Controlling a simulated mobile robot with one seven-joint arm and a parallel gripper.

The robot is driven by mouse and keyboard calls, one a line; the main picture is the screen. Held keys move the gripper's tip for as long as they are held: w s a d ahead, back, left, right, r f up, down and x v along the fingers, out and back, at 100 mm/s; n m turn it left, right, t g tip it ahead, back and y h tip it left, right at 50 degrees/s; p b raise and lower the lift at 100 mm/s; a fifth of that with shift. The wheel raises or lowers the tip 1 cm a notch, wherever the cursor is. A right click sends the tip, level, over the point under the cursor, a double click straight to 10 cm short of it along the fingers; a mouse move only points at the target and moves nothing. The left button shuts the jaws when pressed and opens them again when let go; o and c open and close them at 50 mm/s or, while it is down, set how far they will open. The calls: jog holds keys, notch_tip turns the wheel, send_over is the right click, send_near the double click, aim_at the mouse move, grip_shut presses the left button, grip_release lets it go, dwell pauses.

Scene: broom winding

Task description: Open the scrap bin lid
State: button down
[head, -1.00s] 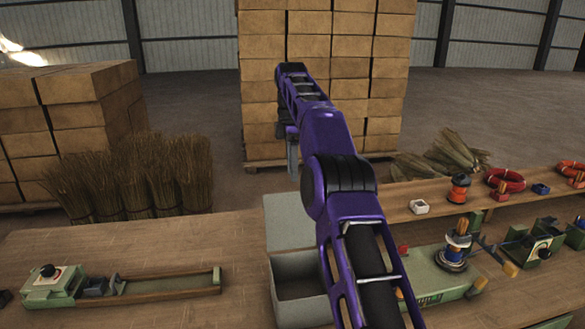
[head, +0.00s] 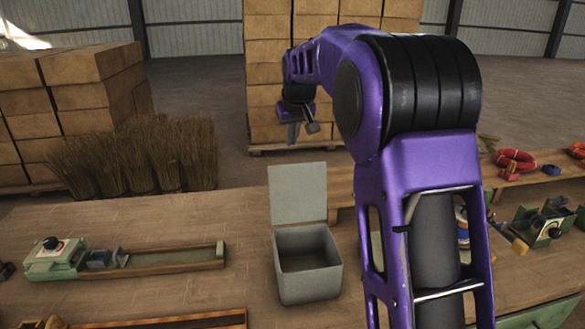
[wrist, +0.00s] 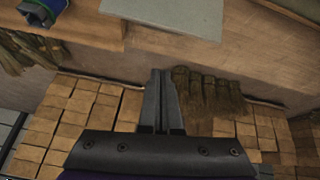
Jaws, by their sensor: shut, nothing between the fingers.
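The scrap bin is a grey open-topped box (head: 307,272) on the bench, in the middle of the head view. Its lid (head: 298,194) stands raised at the back edge, and the dark inside shows. My gripper (head: 293,134) hangs beyond and above the lid, apart from it. In the wrist view my gripper's two fingers (wrist: 160,78) are together with nothing between them. A grey plate that looks like the lid (wrist: 168,14) shows at the top of the wrist view. My arm covers part of the bench right of the bin.
A green-ended wooden fixture (head: 140,260) lies on the bench at left. Broom bundles (head: 150,160) stand behind it. Stacked cartons (head: 75,110) rise at back left, with more behind my gripper. Red coils (head: 515,163) and a green device (head: 543,228) sit at right.

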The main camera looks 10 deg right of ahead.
aim_at(295, 170)
jog(key=w+f+m, duration=0.2)
jog(key=w+f, duration=0.3)
jog(key=f, duration=0.4)
jog(key=shift+t, duration=0.3)
jog(key=s, duration=0.2)
jog(key=s+r+b, duration=0.1)
jog(key=s, duration=0.1)
jog(key=shift+d, duration=0.15)
jog(key=shift+f+b, duration=0.1)
jog(key=shift+b, duration=0.4)
jog(key=shift+s+t+b, duration=0.4)
jog(key=shift+s+b, duration=0.15)
jog(key=shift+b, duration=0.7)
jog(key=shift+s+r+b, duration=0.25)
jog(key=shift+s+r, duration=0.05)
jog(key=shift+s, duration=0.4)
jog(key=shift+s+r+b, duration=0.25)
jog(key=shift+s, duration=0.5)
jog(key=shift+s+r+b, duration=0.25)
jog(key=shift+s+r, duration=0.05)
jog(key=shift+s, duration=0.4)
